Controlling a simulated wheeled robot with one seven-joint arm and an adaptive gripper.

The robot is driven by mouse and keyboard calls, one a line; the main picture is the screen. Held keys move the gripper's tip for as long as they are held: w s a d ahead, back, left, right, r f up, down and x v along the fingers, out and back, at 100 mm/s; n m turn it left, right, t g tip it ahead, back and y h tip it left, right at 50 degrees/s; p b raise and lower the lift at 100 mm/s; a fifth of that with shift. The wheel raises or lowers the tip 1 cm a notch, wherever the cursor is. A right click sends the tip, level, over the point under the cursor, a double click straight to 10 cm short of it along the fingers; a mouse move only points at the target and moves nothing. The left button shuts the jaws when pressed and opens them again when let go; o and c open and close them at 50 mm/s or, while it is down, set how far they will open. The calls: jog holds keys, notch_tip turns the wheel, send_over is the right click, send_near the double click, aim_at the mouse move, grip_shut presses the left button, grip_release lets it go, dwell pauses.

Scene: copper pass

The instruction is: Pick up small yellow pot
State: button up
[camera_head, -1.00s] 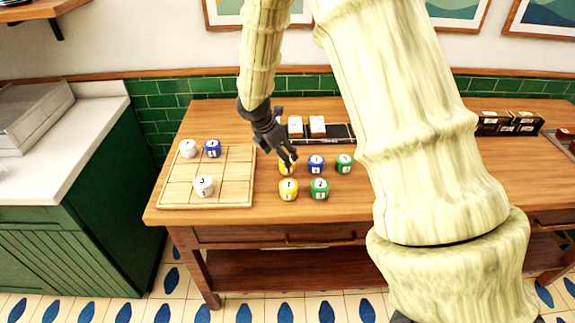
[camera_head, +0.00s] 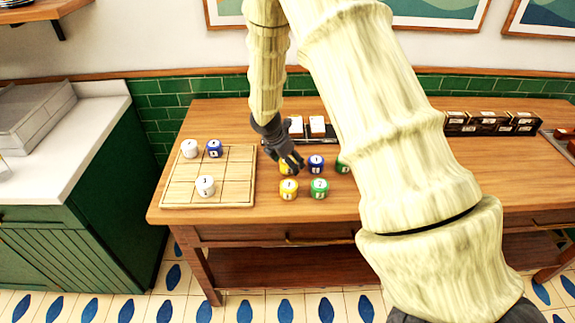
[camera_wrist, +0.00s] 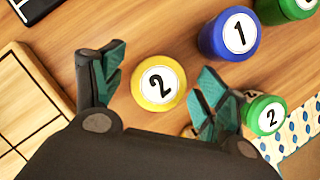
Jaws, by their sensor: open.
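A small yellow pot with a 2 on its lid lies between the spread fingers of my gripper (camera_wrist: 162,62) in the wrist view, where the pot (camera_wrist: 158,84) shows whole. In the head view my gripper (camera_head: 291,164) hangs over this back yellow pot (camera_head: 286,169) and hides most of it. The gripper is open and holds nothing. A second yellow pot (camera_head: 288,190) stands just in front of it. In the wrist view only a sliver of yellow shows by the right finger.
A blue pot marked 1 (camera_wrist: 232,35) and a green pot marked 2 (camera_wrist: 265,113) stand close to the right. A gridded wooden board (camera_head: 240,192) with white and blue pots lies left. A black tray (camera_head: 299,139) with white blocks is behind. Dark boxes (camera_head: 490,123) stand far right.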

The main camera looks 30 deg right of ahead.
jog(key=shift+c, duration=0.4)
jog(key=c, duration=1.1)
jog(key=shift+r, duration=0.15)
